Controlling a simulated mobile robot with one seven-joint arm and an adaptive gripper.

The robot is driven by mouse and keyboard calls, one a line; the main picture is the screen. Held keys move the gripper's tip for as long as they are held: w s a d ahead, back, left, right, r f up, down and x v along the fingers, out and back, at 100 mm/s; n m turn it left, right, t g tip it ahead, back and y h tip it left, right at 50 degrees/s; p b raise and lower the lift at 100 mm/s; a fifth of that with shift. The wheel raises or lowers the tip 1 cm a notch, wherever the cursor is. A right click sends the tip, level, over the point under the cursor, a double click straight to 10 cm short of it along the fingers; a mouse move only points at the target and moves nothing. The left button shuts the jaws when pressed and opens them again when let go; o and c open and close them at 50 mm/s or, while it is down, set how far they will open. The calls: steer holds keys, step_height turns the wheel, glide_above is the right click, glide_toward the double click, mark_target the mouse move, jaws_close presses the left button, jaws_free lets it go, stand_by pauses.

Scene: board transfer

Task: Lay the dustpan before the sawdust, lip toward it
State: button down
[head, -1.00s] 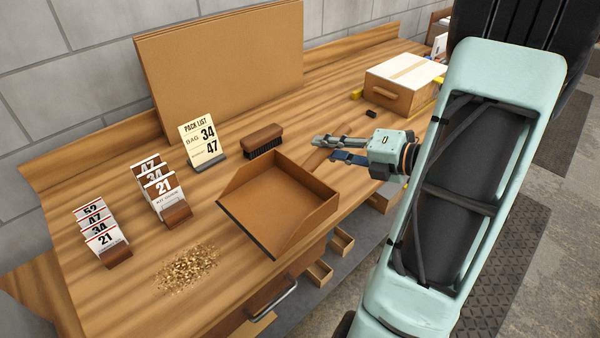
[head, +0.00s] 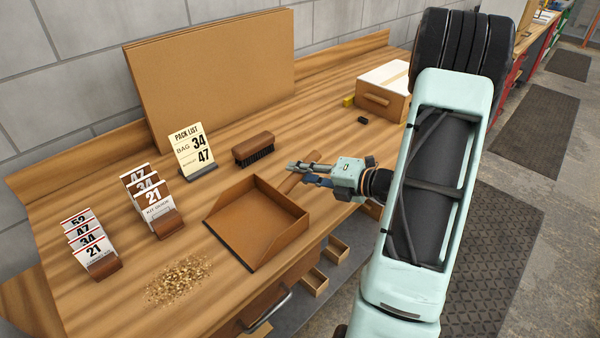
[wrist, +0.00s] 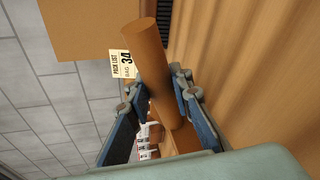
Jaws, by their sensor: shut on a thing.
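The brown dustpan (head: 262,222) is at the front of the bench in the head view, its dark-edged lip facing left toward the sawdust. It looks level and close to the bench top; I cannot tell whether it touches. The sawdust pile (head: 178,280) lies to the lower left of the lip, with a gap of bare wood between. My gripper (head: 298,174) is shut on the dustpan's handle at the right. In the wrist view the handle (wrist: 150,60) runs between the two fingers, and most of the pan is hidden.
A brush (head: 254,151) lies behind the dustpan. Card holders (head: 160,222) stand left of it, and a pack list sign (head: 193,148) stands behind.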

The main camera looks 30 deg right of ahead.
steer(key=shift+f, duration=0.1)
steer(key=c, duration=1.7)
jaws_free()
steer(key=shift+c, duration=0.2)
steer(key=v, duration=1.2)
